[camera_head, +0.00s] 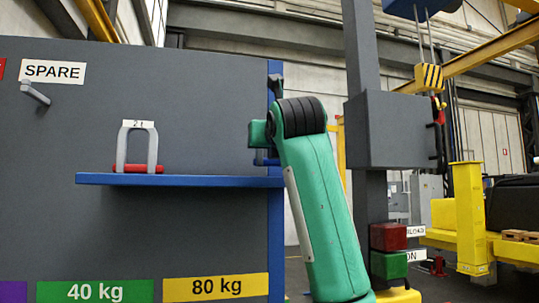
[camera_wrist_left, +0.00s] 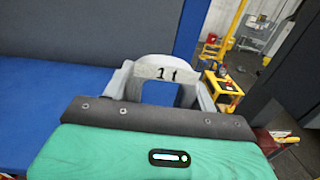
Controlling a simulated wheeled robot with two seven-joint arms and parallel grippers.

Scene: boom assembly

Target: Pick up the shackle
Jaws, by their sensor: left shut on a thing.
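A grey shackle with a white label reading "1 t" (camera_wrist_left: 128,76) shows in the left wrist view, upright just beyond my left gripper (camera_wrist_left: 160,116). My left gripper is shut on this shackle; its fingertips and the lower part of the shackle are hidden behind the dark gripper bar. Another grey shackle (camera_head: 122,150) with a red pin and a white label stands on the blue shelf (camera_head: 190,181) in the head view. A green arm of mine rises in the head view near the shelf's right end; its gripper is not clearly visible there. My right gripper is not in view.
A grey panel (camera_head: 215,95) with a "SPARE" sign (camera_head: 52,72) and a peg (camera_head: 36,93) backs the shelf. A blue post (camera_head: 276,230) edges it. A grey column with a box (camera_head: 395,130) and a yellow hook block (camera_head: 429,78) stand to the right.

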